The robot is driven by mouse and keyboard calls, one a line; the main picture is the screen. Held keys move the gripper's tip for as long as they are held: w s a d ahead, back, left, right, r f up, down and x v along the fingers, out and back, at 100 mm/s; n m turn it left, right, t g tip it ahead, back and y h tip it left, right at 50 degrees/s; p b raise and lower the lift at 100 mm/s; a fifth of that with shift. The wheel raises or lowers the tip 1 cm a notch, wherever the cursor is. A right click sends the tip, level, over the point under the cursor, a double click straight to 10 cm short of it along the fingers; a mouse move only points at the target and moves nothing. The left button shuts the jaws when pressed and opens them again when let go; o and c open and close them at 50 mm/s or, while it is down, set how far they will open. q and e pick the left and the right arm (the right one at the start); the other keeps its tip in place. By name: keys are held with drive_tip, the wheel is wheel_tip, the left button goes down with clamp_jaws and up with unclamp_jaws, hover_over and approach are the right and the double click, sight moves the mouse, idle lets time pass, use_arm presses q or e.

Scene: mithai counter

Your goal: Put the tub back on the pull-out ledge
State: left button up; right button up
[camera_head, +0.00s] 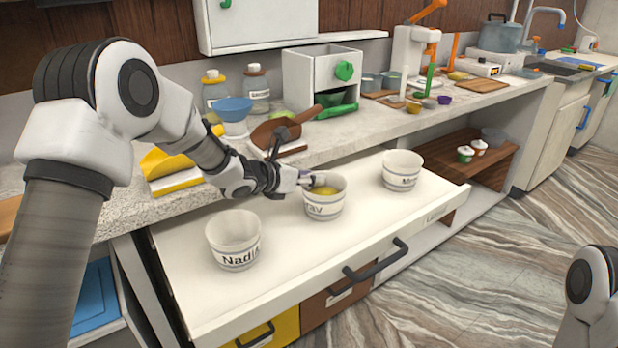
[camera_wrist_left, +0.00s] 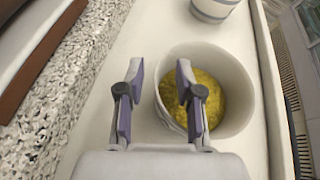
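The middle white tub (camera_head: 324,207) stands upright on the white pull-out ledge (camera_head: 300,262), its label partly reading "rav". It holds yellow contents, seen clearly in the left wrist view, where the tub (camera_wrist_left: 232,62) lies right of centre. My left gripper (camera_head: 306,180) is at this tub's rim. In the wrist view its fingers (camera_wrist_left: 160,95) are apart, with the tub's left wall between them and the right finger over the yellow contents. I cannot tell whether either finger touches the wall. My right gripper is out of view; only part of my right arm shows at lower right.
On the ledge, a white tub (camera_head: 233,240) labelled "Nadi" stands left and another white tub (camera_head: 402,170) right. A dark handle (camera_head: 375,262) fronts the ledge.

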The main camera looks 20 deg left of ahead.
use_arm(q)
drive_tip(key=shift+s+a+r, duration=0.1)
drive_tip(key=shift+s+r, duration=0.05)
drive_tip(key=shift+r, duration=0.1)
drive_tip(key=v, duration=1.1)
drive_tip(key=shift+s+b, duration=0.3)
drive_tip(key=shift+b, duration=0.05)
drive_tip(key=shift+a, duration=0.1)
